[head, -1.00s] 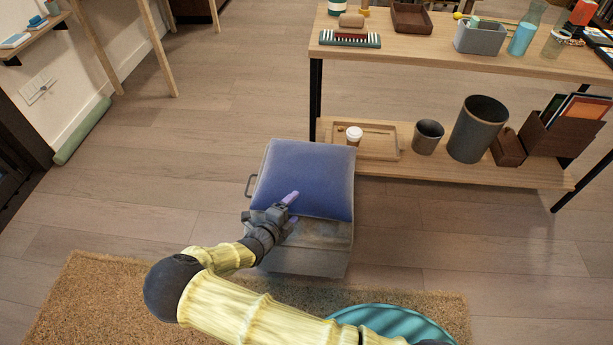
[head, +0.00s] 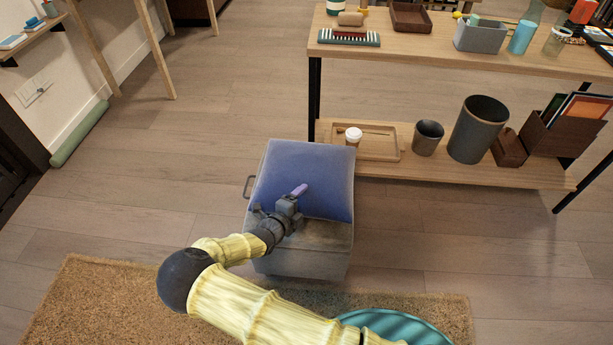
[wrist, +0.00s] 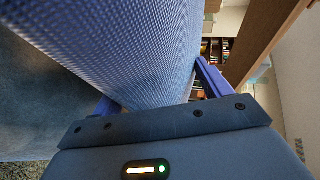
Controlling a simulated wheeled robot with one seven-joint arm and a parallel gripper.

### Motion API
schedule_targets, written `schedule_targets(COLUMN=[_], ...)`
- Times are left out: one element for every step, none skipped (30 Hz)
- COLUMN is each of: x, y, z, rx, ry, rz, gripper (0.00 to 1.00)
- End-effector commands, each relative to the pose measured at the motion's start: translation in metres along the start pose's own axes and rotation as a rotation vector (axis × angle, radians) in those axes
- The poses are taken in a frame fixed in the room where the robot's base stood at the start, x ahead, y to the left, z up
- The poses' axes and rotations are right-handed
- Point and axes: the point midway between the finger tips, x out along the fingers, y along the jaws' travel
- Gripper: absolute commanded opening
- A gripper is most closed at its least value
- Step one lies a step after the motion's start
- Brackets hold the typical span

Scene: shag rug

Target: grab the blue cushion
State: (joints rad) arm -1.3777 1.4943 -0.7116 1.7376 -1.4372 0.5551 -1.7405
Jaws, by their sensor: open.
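The blue cushion (head: 310,172) lies on top of a grey box-like ottoman (head: 300,262) in the head view. My gripper (head: 292,193) is at the cushion's front edge, with one purple finger showing over the cushion. In the wrist view the cushion's woven blue side (wrist: 135,45) fills much of the upper left and lies between the two purple fingers of my gripper (wrist: 155,90). The jaws are open around the cushion's edge. I cannot tell whether either finger touches it. The lower finger is hidden in the head view.
A wooden shelf unit (head: 470,175) stands behind and right, with a tray, cup and bins on its lower board. A metal handle (head: 248,187) sticks out on the ottoman's left side. A tan shag rug (head: 100,300) lies in front.

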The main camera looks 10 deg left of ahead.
Motion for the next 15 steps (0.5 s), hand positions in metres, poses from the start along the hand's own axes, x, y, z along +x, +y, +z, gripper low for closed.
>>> schedule_targets(x=[0.0001, 0.0001, 0.0001, 0.0001, 0.0001, 0.0002, 0.0002, 0.0002, 0.0003, 0.0003, 0.0004, 0.0004, 0.0005, 0.0006, 0.0005], y=[0.0000, 0.0000, 0.0000, 0.0000, 0.0000, 0.0000, 0.0000, 0.0000, -0.0011, -0.0011, -0.0011, -0.0011, -0.0011, -0.0012, -0.0018], z=[-0.0002, -0.0002, -0.0003, -0.0003, -0.0003, -0.0004, -0.0004, -0.0004, -0.0004, -0.0004, -0.0005, -0.0005, -0.0006, -0.0007, -0.0008], rx=[0.000, 0.000, 0.000, 0.000, 0.000, 0.000, 0.000, 0.000, 0.001, 0.001, 0.001, 0.001, 0.001, 0.001, 0.002], ry=[0.000, 0.001, 0.001, 0.001, 0.001, 0.001, 0.001, 0.001, 0.001, 0.001, 0.001, 0.002, 0.002, 0.002, 0.002], rz=[0.000, 0.000, 0.000, 0.000, 0.000, 0.000, 0.000, 0.000, -0.002, -0.002, -0.002, -0.002, -0.002, -0.002, -0.002], gripper=[0.77, 0.77, 0.73, 0.67, 0.61, 0.53, 0.48, 0.42, 0.40, 0.40, 0.40, 0.39, 0.39, 0.39, 0.39])
